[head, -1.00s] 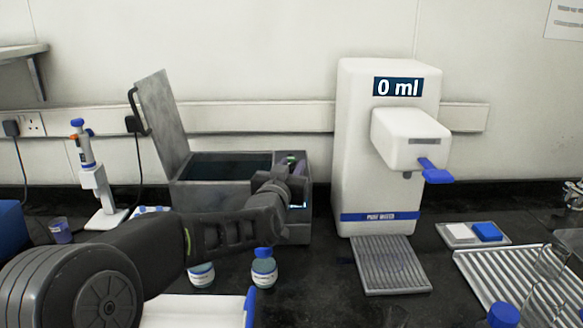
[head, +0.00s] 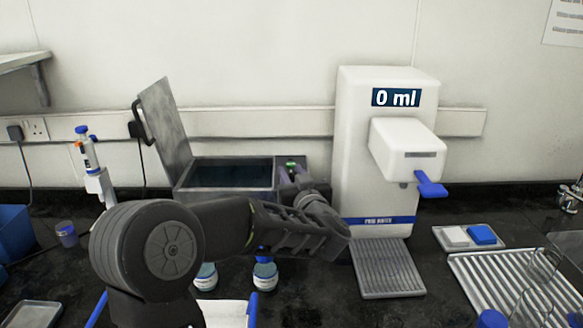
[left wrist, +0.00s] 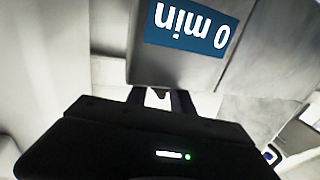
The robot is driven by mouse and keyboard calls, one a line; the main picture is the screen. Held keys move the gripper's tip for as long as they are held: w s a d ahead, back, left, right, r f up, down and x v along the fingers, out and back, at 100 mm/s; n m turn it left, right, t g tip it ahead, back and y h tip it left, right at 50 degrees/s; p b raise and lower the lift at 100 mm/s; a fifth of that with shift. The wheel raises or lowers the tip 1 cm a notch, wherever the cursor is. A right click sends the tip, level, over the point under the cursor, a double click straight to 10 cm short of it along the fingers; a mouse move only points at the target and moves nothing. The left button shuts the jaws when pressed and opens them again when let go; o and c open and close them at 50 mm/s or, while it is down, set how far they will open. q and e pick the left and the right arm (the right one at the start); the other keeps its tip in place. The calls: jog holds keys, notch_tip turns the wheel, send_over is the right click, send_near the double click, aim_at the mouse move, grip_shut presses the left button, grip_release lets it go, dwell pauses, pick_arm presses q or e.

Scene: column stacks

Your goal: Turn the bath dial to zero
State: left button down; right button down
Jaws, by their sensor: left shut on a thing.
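The bath is a grey metal box (head: 225,205) with dark liquid inside and its lid (head: 166,122) standing open, left of centre in the head view. My left arm reaches across its front right corner. My left gripper (left wrist: 160,98) is shut, its two dark fingers at the lower edge of the bath's control face. The blue display (left wrist: 190,28) appears upside down in the left wrist view and reads "0 min". My right gripper is in neither view.
A white water dispenser (head: 360,150) reading "0 ml" stands close to the right of the bath, with a ribbed drip tray (head: 385,268) before it. Two bottles (head: 264,274) stand under my arm. A pipette stand (head: 100,185) is at left.

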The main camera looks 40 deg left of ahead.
pick_arm(q)
jog(key=shift+n+g+y, duration=0.7)
jog(key=shift+n+g, duration=0.2)
jog(key=shift+g, duration=0.3)
jog(key=c, duration=1.1)
grip_release()
jog(key=shift+p, duration=0.3)
